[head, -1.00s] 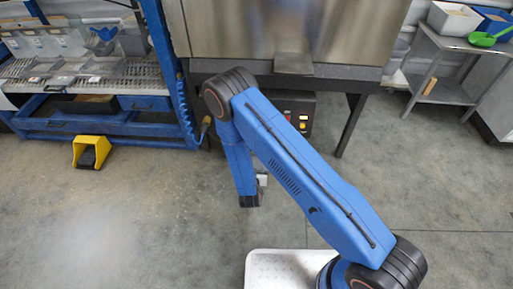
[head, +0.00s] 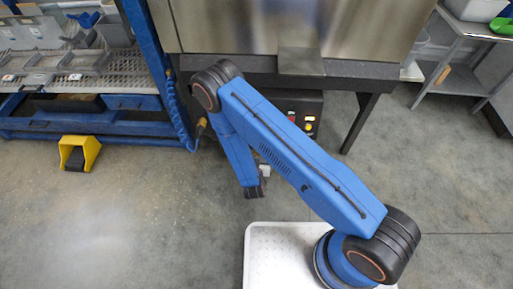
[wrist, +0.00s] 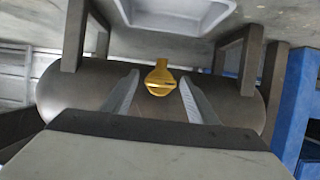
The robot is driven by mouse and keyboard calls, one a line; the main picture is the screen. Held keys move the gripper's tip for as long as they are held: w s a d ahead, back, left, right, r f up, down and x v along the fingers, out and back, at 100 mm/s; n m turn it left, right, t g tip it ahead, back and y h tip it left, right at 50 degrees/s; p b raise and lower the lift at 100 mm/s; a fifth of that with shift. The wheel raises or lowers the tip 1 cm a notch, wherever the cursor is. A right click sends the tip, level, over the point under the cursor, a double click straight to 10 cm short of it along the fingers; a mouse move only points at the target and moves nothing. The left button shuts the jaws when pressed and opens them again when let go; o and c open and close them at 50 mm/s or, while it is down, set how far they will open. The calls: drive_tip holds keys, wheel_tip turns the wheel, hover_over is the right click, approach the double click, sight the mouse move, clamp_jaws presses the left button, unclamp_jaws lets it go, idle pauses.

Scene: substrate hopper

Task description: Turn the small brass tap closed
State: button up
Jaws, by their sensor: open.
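The small brass tap (wrist: 159,78) shows in the middle of the wrist view, in front of a dark grey horizontal cylinder (wrist: 65,92). It has a flat, rounded handle and a slotted lower part. My gripper (wrist: 158,98) is open, with one pale finger to the left of the tap and one to the right. Gaps show between the tap and both fingers, and nothing is held. How far the tap lies beyond the fingertips is hard to tell. In the head view the tap is not visible, and my blue arm hides most of the gripper.
A steel hopper (head: 365,25) on dark legs stands ahead, with a control box (head: 308,105) beneath. A blue bench (head: 95,122) and a yellow pedal (head: 78,152) are at left. A steel side table (head: 460,60) is at right. In the wrist view, dark brackets flank the cylinder.

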drive_tip(key=shift+w+f, duration=0.1)
drive_tip(key=shift+w, duration=0.15)
drive_tip(key=c, duration=1.1)
drive_tip(key=shift+o, duration=0.2)
drive_tip(key=shift+d, duration=0.1)
drive_tip(key=shift+m+y, duration=0.3)
drive_tip(key=shift+m, duration=0.2)
drive_tip(key=o, duration=1.1)
drive_tip(key=shift+c, duration=0.2)
